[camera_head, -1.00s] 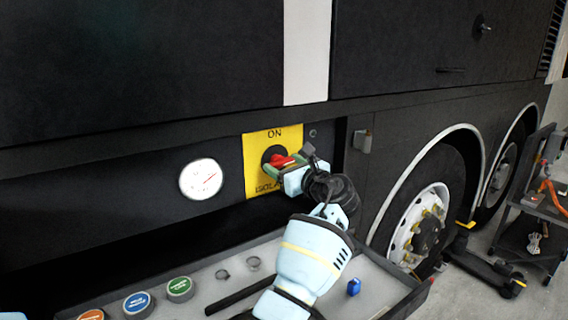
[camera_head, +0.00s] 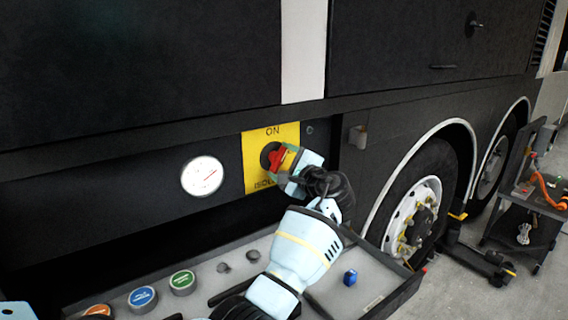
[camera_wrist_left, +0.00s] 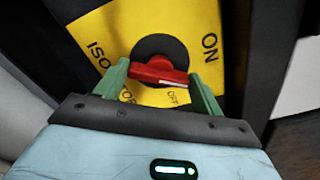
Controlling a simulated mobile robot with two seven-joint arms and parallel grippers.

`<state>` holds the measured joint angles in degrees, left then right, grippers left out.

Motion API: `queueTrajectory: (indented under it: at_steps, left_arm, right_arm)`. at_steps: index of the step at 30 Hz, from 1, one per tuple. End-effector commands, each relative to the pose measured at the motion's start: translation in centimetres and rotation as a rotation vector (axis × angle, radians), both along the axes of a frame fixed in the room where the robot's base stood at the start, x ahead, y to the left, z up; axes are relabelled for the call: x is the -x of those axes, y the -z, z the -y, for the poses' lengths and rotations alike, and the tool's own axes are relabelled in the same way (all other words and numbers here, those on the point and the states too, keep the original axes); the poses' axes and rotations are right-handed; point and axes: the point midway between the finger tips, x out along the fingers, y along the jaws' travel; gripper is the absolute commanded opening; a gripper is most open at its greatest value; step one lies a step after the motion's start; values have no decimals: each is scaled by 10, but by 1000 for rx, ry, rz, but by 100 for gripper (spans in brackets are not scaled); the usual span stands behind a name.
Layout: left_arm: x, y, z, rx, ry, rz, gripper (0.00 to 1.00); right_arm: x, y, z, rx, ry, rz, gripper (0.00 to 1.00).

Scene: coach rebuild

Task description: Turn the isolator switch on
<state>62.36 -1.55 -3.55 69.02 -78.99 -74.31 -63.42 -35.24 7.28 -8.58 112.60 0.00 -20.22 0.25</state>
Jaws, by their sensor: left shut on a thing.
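The isolator switch has a red handle (camera_head: 277,160) on a black round base, mounted on a yellow plate (camera_head: 257,178) marked ON at the top and ISOLATOR below. My left gripper (camera_head: 284,160) is at the handle, its wrist rolled. In the left wrist view, its green fingers (camera_wrist_left: 162,85) stand at the two ends of the red handle (camera_wrist_left: 158,69), shut on it. My right gripper is not in view.
The coach wheel (camera_head: 415,215) and a tool cart (camera_head: 525,225) are to the right.

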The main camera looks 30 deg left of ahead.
Motion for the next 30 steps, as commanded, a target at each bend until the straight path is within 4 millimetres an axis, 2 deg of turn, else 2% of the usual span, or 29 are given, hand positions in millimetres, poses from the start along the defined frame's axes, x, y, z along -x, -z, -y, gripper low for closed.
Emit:
queueTrajectory:
  at_steps: [15,30]
  left_arm:
    - [0,3,-1,164,0,399,45]
    - [1,2,0,224,0,546,45]
  right_arm:
    - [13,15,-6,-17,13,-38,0]
    - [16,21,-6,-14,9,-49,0]
